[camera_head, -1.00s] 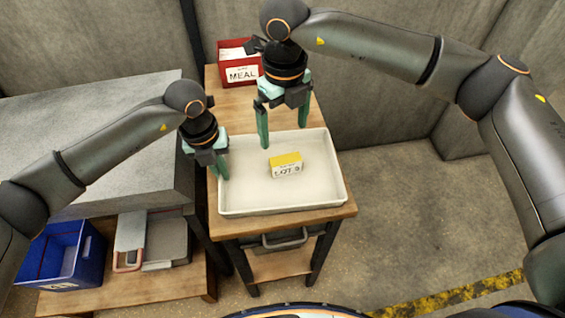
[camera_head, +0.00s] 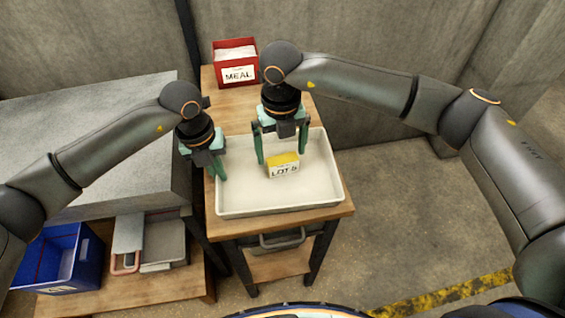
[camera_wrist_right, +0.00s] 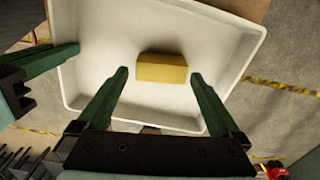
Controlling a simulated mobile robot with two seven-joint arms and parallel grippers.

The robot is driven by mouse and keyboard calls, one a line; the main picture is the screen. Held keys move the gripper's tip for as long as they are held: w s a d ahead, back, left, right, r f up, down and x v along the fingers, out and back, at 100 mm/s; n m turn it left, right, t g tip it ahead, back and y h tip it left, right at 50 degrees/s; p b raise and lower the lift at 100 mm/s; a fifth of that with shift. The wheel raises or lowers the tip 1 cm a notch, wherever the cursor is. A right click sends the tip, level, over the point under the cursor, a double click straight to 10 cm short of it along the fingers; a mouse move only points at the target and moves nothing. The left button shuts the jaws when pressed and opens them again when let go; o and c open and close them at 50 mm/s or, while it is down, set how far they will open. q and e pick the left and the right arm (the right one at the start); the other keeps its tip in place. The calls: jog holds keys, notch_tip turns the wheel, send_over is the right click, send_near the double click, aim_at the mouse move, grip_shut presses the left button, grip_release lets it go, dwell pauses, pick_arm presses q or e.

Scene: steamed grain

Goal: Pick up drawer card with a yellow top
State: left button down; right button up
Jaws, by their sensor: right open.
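The drawer card with a yellow top (camera_head: 284,164) stands in the white tray (camera_head: 240,205), its white front reading "LOT 5". In the right wrist view the yellow top (camera_wrist_right: 162,68) lies just beyond the fingertips, between their lines. My right gripper (camera_head: 281,158) is open above the tray, its fingers either side of the card in the head view, not visibly touching it. My left gripper (camera_head: 221,175) hangs over the tray's left edge, away from the card; its fingers look close together and their gap is unclear.
The tray stands on a wooden table (camera_head: 218,93). A red box labelled "MEAL" (camera_head: 238,75) is at the back. A blue bin (camera_head: 85,262) and a grey container (camera_head: 165,245) sit on a low shelf at left. The tray around the card is empty.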

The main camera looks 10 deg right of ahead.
aim_at(283, 159)
notch_tip(283, 159, down, 4)
jog(key=shift+d+f, duration=0.15)
jog(key=shift+f, duration=0.1)
jog(key=c, duration=1.1)
notch_tip(283, 159, up, 10)
jog(key=shift+s+r, duration=0.1)
pick_arm(q)
jog(key=c, duration=1.5)
grip_release()
jog(key=o, duration=0.5)
jog(key=shift+r, duration=0.1)
